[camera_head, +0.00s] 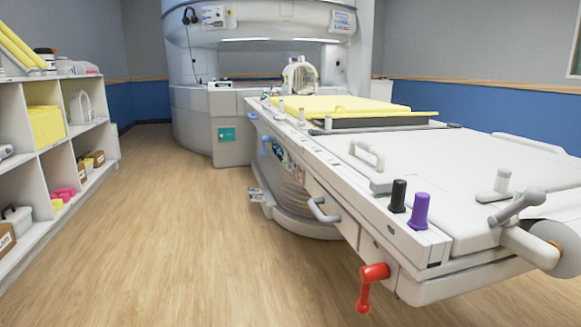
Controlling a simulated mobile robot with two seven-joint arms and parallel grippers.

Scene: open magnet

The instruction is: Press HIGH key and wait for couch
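The couch (455,170) extends from the open magnet (262,30) at the back toward the right foreground. A small panel with coloured parts (282,156) sits on the couch's left side, near the magnet end. It is too small to read, and I cannot make out a HIGH key. Neither of my grippers is in view.
A white shelf unit (75,142) lines the left wall. Wood floor (165,215) is clear between it and the couch. A red handle (372,273) and a grey side handle (320,211) stick out from the couch. Black (398,196) and purple (420,211) knobs stand on its edge.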

